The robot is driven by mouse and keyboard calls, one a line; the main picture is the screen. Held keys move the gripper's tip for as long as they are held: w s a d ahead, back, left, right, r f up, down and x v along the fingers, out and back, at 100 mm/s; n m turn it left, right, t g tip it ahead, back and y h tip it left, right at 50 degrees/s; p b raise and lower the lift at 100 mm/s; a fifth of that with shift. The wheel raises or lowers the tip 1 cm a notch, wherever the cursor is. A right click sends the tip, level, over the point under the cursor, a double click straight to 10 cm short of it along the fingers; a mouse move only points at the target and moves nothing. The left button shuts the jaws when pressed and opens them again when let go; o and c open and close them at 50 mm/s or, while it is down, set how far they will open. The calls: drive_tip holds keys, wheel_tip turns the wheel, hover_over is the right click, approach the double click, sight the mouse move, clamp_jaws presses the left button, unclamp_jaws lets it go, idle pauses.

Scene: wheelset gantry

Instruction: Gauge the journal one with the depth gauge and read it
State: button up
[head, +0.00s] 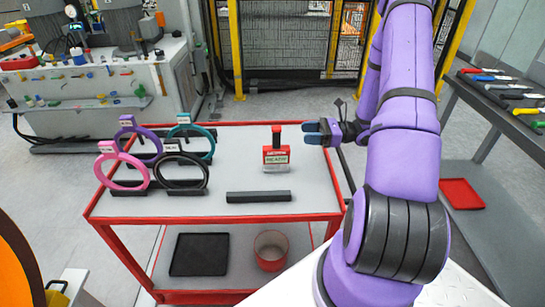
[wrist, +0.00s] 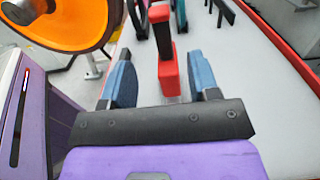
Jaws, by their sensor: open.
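The red gauge block (head: 276,155) with a black upright handle (head: 276,134) and a pale label stands on the cart's grey top; I take it to be the depth gauge. My gripper (head: 312,132) is open and empty just right of it, fingers pointing left, with a gap between. In the wrist view the gauge (wrist: 168,72) shows upright between the two blue fingers (wrist: 161,58), past their tips. An orange disc (head: 18,268) shows at the lower left edge; in the wrist view the orange disc (wrist: 72,18) has a grey shaft end (wrist: 22,10). Which journal is one I cannot tell.
Several coloured rings, among them a pink ring (head: 122,172) and a black ring (head: 180,172), stand left on the cart (head: 225,214). A dark bar (head: 258,196) lies in front of the gauge. A side table (head: 505,92) with tools stands at the right.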

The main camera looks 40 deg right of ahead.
sight(276, 129)
drive_tip(key=x, duration=1)
drive_tip(key=shift+w+a+r, duration=0.1)
drive_tip(key=shift+w+r, duration=0.1)
drive_tip(key=shift+r, duration=0.1)
clamp_jaws()
